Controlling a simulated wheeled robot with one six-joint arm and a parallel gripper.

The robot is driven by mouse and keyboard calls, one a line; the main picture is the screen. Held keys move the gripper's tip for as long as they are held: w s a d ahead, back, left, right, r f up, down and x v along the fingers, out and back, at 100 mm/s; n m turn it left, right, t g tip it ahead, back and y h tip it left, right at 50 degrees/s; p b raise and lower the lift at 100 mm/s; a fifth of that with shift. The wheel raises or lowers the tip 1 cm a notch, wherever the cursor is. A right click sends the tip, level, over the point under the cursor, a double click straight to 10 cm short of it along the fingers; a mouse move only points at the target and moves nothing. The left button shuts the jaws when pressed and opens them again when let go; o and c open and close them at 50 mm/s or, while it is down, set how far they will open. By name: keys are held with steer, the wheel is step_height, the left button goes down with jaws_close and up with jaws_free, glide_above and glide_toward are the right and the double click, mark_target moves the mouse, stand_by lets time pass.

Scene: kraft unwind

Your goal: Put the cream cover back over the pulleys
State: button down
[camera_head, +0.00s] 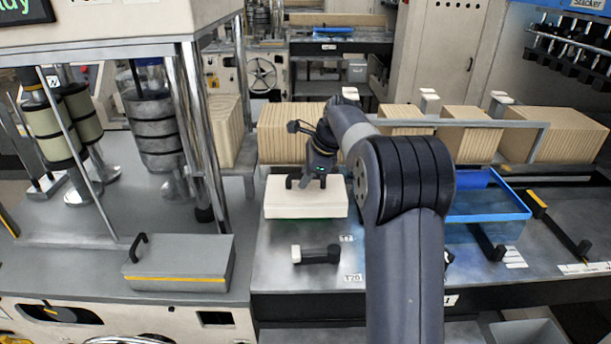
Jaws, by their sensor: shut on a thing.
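The cream cover (306,203) is a pale box in the middle of the camera_head view, at the metal deck left of my arm. My gripper (312,181) points down at its top and is shut on it, apparently at a dark handle. The fingers and handle are small and dark, so the exact grip is unclear. The cover looks level. I cannot tell whether it rests on the deck or hangs just above it. No pulleys can be made out near it; anything beneath the cover is hidden.
A black lever with a cream end (316,255) lies in front of the cover. A grey box with a black handle (180,263) stands at the left. A blue tray (490,207) is right of my arm. Stacks of kraft sheets (285,134) line the back.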

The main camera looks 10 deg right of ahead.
mark_target(307, 188)
steer(key=shift+f+b, duration=1.45)
steer(key=shift+f, duration=0.75)
steer(key=shift+f, duration=0.3)
steer(key=c, duration=1.3)
jaws_free()
steer(key=v, duration=1)
steer(key=shift+s+d+r+b, duration=0.1)
steer(key=shift+r+b, duration=0.25)
steer(key=shift+b, duration=0.05)
steer(key=shift+f, duration=0.1)
